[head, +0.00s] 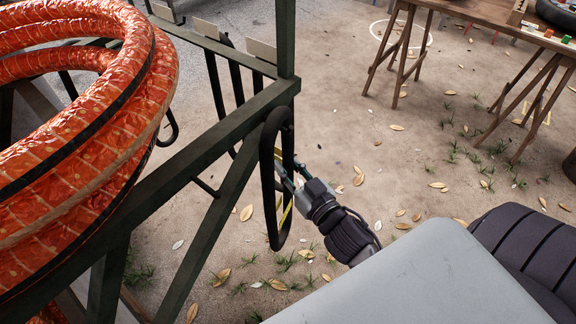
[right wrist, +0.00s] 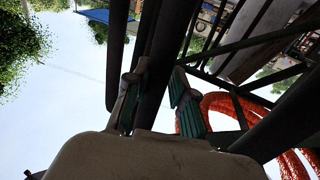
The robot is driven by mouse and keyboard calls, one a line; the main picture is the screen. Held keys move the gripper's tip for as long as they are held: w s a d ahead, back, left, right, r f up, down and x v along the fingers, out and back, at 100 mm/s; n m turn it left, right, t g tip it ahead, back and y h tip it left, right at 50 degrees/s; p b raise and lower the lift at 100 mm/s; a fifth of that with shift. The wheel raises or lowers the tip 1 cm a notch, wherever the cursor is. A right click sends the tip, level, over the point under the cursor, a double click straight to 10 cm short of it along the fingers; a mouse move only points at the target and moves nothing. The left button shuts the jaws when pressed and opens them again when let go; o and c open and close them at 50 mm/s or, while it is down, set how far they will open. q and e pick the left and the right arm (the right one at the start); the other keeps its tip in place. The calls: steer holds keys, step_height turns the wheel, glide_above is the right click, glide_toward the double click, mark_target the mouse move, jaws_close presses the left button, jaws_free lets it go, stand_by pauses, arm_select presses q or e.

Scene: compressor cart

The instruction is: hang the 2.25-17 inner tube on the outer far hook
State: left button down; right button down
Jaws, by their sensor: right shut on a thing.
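The inner tube (head: 266,185) is a long, narrow black loop hanging upright beside the near right corner of the dark green cart frame (head: 220,120). Its top is level with the end of the frame's rail. I cannot tell whether it rests on a hook there. My right gripper (head: 287,182) is shut on the tube at about mid-height, from the right. In the right wrist view, the black tube (right wrist: 162,60) passes between the green-padded fingers (right wrist: 158,92). A black hook (head: 172,128) sticks out from the rail further left. My left gripper is not in view.
Thick orange hose coils (head: 130,130) fill the left of the cart. Other black tubes (head: 236,80) hang behind the rail below pale cards (head: 261,49). A wooden trestle table (head: 470,14) stands at the upper right. The leaf-strewn ground between is open.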

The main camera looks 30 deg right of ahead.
steer(key=c, duration=0.9)
jaws_free()
steer(key=s, duration=1.2)
steer(key=shift+d, duration=0.4)
steer(key=s+a+f+g+p, duration=0.15)
steer(key=f+g, duration=0.25)
steer(key=f, duration=1.1)
steer(key=s+f+g+p, duration=0.2)
steer(key=s+f+g, duration=0.15)
steer(key=f, duration=1.15)
steer(key=s+d+f+n+g+h+p, duration=0.1)
steer(key=s+f+g+p, duration=0.1)
steer(key=s+f+g, duration=0.7)
steer(key=s+f, duration=0.8)
steer(key=s, duration=0.3)
steer(key=shift+s+f+n, duration=0.25)
steer(key=shift+f+n, duration=0.05)
steer(key=shift+f, duration=0.1)
